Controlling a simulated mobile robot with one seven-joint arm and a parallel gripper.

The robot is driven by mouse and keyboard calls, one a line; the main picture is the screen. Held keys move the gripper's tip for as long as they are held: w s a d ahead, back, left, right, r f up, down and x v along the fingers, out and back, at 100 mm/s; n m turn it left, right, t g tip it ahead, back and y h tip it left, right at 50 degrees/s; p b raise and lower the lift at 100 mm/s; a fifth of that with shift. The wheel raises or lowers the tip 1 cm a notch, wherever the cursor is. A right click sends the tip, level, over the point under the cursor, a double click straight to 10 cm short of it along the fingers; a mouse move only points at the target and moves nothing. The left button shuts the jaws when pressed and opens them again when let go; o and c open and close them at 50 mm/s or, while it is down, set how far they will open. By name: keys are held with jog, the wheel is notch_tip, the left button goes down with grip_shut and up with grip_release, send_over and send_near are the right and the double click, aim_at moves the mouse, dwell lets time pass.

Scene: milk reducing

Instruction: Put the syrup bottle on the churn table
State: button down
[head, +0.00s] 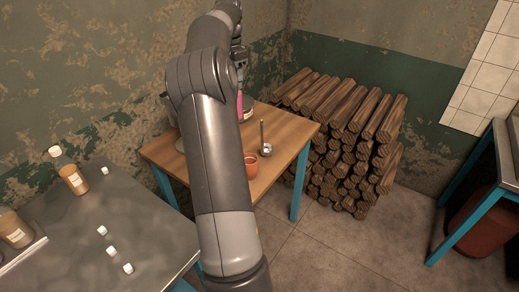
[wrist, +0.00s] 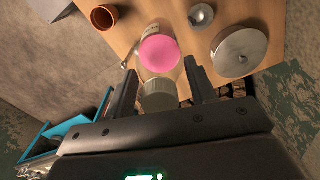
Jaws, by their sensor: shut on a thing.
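My gripper (wrist: 162,90) is over the wooden table, which I take for the churn table (head: 175,152). Its fingers are shut on a pink bottle (wrist: 158,53), which I take for the syrup bottle. A grey ribbed cap (wrist: 158,98) shows between the fingers. In the head view the bottle is a pink strip (head: 239,103), partly behind my arm, which also hides most of the gripper. Whether the bottle's base touches the tabletop I cannot tell. A round metal lid or vessel (wrist: 240,53) stands beside the bottle.
An orange-brown cup (head: 251,164) and a metal ladle (head: 265,150) are on the wooden table. A dark table (head: 75,235) at left holds amber bottles (head: 70,175) and several white cubes. A log pile (head: 345,130) stands right of the wooden table. The floor in front is clear.

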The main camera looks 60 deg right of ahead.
notch_tip(320, 180, down, 17)
dwell(0.5)
jog(key=shift+f, duration=0.25)
jog(key=c, duration=0.6)
grip_release()
notch_tip(320, 180, up, 12)
jog(key=shift+r, duration=0.2)
